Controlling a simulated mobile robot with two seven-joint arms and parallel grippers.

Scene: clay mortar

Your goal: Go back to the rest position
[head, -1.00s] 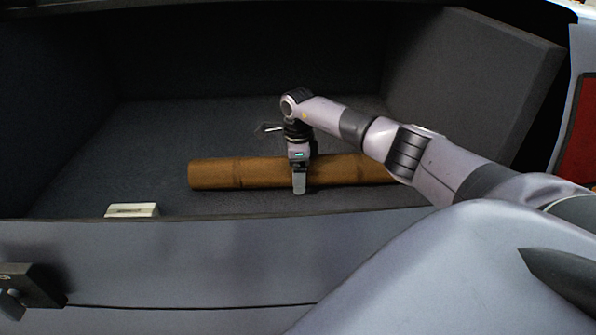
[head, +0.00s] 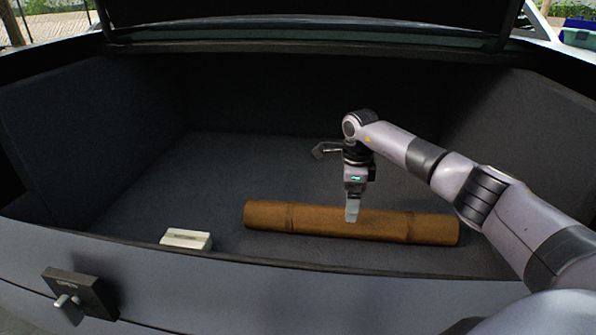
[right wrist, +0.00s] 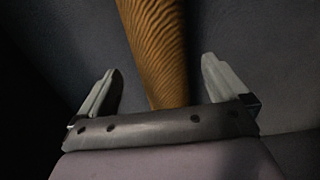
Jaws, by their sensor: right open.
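My right gripper (head: 352,212) is over a brown wooden cylinder (head: 290,216) that lies lengthwise on the floor of a dark car trunk. In the right wrist view my right gripper (right wrist: 158,88) is open, its two fingers spread wide. The cylinder (right wrist: 158,45) shows between and beyond them, apart from both fingers. My left gripper is not in view.
A small white block (head: 186,239) lies near the trunk's front edge at left. The trunk's sill (head: 300,295) carries a dark latch (head: 80,293). Side walls bound the space. The trunk floor (head: 240,165) behind the cylinder is clear.

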